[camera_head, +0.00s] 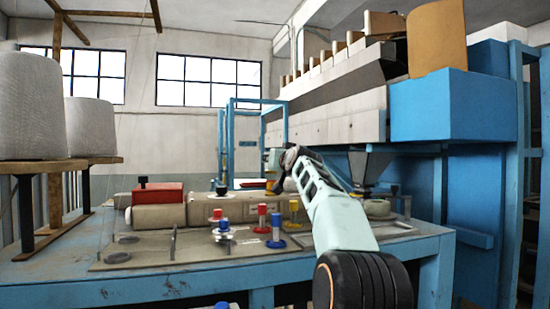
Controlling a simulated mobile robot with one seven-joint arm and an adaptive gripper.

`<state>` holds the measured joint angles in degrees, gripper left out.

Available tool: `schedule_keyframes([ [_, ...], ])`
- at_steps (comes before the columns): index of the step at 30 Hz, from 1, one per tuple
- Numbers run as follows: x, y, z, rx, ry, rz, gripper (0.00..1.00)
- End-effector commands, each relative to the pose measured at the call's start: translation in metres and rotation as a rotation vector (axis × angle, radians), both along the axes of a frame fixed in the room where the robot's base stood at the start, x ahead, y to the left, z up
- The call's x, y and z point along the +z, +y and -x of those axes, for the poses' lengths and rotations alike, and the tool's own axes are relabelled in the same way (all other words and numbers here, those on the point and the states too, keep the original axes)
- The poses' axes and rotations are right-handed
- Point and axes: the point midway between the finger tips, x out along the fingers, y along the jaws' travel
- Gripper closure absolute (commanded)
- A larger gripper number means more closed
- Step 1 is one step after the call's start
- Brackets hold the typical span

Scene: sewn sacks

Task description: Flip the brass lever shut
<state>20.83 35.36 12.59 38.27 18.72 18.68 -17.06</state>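My arm reaches away from me over the blue table, and my gripper (280,184) is at its far end, small and partly hidden by the arm. I cannot make out its fingers well enough to tell whether it is open or shut. A small yellow-orange part (270,185) shows right beside the gripper; it may be the brass lever, but I cannot tell its shape or whether the gripper touches it. A separate yellow piece (294,209) stands nearer, left of my arm.
The blue table (180,283) carries a long beige machine body (158,216) with a red box (157,193). Red-topped and blue-topped pegs (276,230) stand in front of it. White thread cones (90,126) stand at left. A large blue housing (448,107) overhangs at right.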

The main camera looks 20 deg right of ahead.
Motion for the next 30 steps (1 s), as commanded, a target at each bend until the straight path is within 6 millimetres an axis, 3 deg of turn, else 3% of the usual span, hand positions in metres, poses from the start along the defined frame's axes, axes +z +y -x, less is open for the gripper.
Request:
schedule_keyframes([
  [6, -0.001, 0.000, 0.000, 0.000, 0.000, 0.000, 0.68],
  [15, -0.001, 0.000, 0.000, -0.001, 0.000, 0.000, 1.00],
  [30, -0.011, 0.000, 0.001, 0.001, -0.080, 0.001, 1.00],
])
